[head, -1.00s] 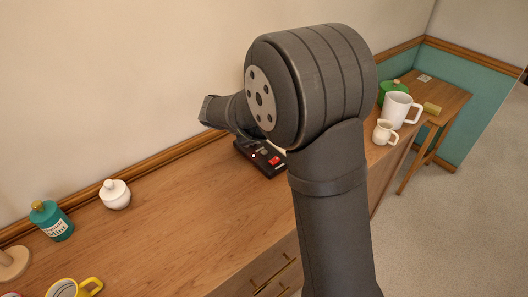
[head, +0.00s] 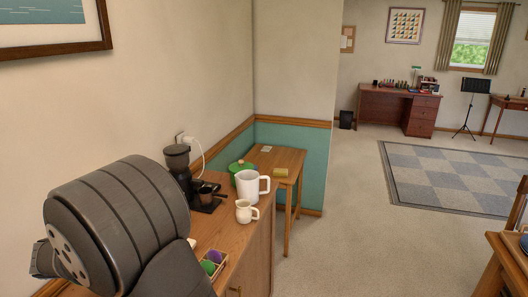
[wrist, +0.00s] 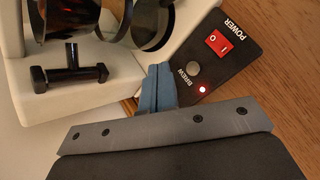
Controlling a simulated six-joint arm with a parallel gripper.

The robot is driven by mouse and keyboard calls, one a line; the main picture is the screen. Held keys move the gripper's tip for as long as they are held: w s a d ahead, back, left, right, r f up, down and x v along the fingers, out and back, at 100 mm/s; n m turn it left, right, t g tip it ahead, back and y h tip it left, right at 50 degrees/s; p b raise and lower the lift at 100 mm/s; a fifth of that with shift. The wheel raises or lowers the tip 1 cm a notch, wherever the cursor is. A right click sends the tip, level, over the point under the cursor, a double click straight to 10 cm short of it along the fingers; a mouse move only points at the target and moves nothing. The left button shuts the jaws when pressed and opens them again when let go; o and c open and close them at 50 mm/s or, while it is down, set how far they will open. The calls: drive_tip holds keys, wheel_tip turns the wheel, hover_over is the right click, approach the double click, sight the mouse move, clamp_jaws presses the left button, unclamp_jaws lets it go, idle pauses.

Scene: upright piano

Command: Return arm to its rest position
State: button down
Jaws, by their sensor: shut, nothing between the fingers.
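My gripper (wrist: 160,84) shows in the wrist view with its two blue fingers shut together and nothing between them. The fingertips are over or beside the edge of a black control panel (wrist: 218,62), close to its grey BREW button (wrist: 192,68); I cannot tell whether they touch it. The panel has a red POWER switch (wrist: 218,42) and a lit red light (wrist: 202,89). A cream coffee machine (wrist: 60,98) with a dark portafilter (wrist: 72,70) stands beside the fingers. In the head view my arm fills the lower left and my gripper is out of sight.
A side table (head: 285,160) stands beyond. Open carpet lies right.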

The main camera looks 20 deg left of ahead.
wheel_tip(320, 180, up, 4)
drive_tip(key=shift+f, duration=0.15)
drive_tip(key=shift+f, duration=0.15)
